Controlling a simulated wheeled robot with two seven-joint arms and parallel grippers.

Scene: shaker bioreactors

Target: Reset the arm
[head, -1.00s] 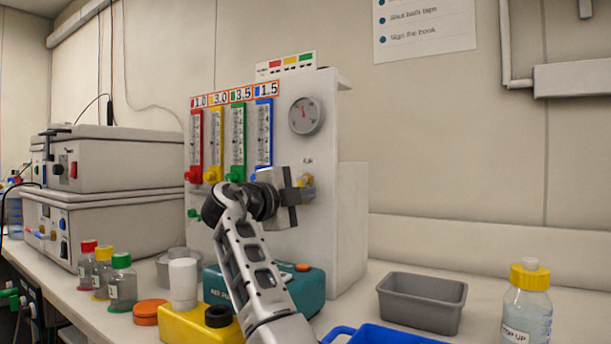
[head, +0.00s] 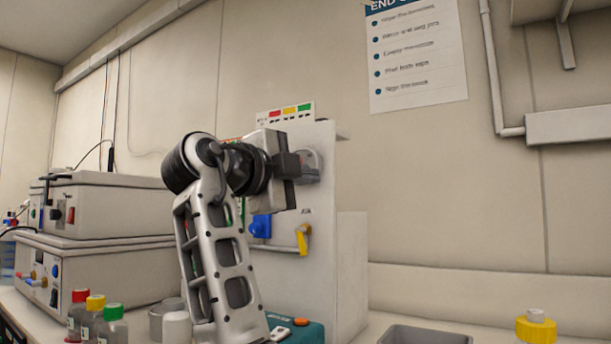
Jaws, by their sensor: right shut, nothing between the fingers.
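My right arm rises from the bottom middle, and my right gripper (head: 292,167) is shut and empty at its end. It is in front of the upper part of the white gas panel (head: 350,250), covering most of the coloured flow meters and part of the round gauge (head: 312,160). Below the gripper a blue knob (head: 260,226) and a yellow tap lever (head: 302,240) show on the panel. The lever hangs steeply down. I cannot tell whether the gripper touches the panel. My left gripper is out of view.
Stacked grey instruments (head: 105,215) stand at the left. Bottles with red, yellow and green caps (head: 113,312) stand in front of them.

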